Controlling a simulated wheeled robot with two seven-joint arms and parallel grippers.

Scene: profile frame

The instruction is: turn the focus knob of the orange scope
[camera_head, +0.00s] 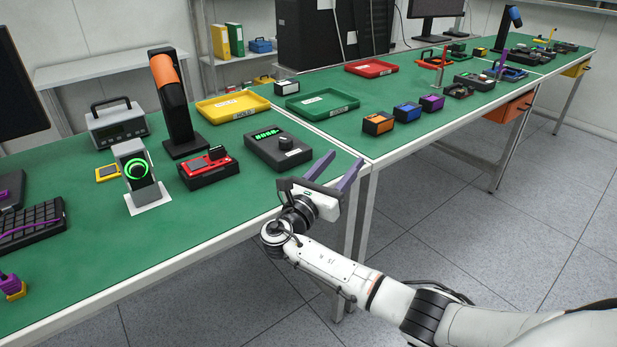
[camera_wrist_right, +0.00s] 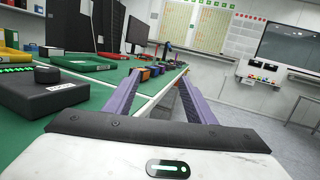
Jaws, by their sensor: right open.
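The orange scope (camera_head: 176,105) stands upright on the green bench in the head view, with a black column and base and an orange upper part. I cannot make out its focus knob. My right gripper (camera_head: 337,170) is open and empty at the bench's front edge, to the right of the scope and apart from it. Its two purple fingers also show spread in the right wrist view (camera_wrist_right: 157,88). The scope does not show clearly in the right wrist view. My left gripper is not in view.
A black box with a knob (camera_head: 279,150) sits between scope and gripper; it also shows in the wrist view (camera_wrist_right: 40,95). A red device (camera_head: 209,170) lies before the scope, a grey stand with a green ring (camera_head: 137,172) left. A yellow tray (camera_head: 233,106) is behind.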

